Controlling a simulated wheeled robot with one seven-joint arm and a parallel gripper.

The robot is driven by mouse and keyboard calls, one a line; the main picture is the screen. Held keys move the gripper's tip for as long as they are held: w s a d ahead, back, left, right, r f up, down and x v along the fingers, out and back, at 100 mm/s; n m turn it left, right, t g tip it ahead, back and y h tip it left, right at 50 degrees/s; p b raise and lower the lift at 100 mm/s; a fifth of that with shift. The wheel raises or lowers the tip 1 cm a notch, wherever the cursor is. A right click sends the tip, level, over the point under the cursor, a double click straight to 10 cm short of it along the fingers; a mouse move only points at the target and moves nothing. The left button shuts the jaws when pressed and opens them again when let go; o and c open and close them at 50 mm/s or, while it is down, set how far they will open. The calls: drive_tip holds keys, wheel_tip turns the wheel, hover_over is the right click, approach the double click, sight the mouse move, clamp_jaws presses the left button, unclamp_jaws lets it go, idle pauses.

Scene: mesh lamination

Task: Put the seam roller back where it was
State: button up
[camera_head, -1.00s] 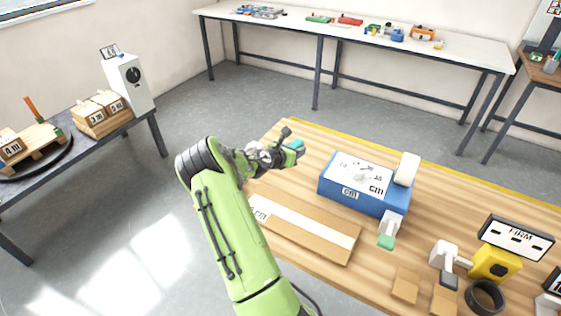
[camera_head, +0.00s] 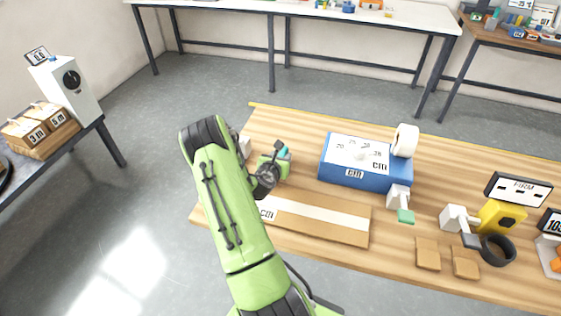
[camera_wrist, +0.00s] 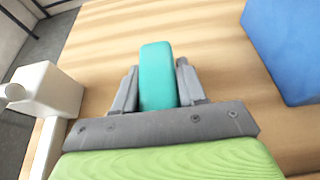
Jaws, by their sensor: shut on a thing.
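My gripper (camera_head: 281,155) is over the left part of the wooden table. In the wrist view my gripper (camera_wrist: 157,85) is shut on a teal, round-ended piece. I take it to be the seam roller's handle (camera_wrist: 157,72); its teal end also shows in the head view (camera_head: 284,151). The rest of the seam roller is hidden by the gripper, and I cannot tell whether it touches the table. A white block with a short round peg (camera_wrist: 45,90) stands left of the gripper in the wrist view, apart from it; it is partly behind my arm in the head view (camera_head: 244,146).
A blue box (camera_head: 355,180) with a marked white top stands right of my gripper, a white roll at its right end. A white-banded cardboard strip (camera_head: 345,229) lies in front. White-and-green (camera_head: 399,200) and white-and-grey (camera_head: 455,218) tools and a black ring (camera_head: 497,250) are farther right.

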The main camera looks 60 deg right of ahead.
drive_tip(key=shift+f, duration=0.25)
drive_tip(key=shift+f, duration=0.15)
drive_tip(key=o, duration=1.1)
drive_tip(key=shift+o, duration=0.2)
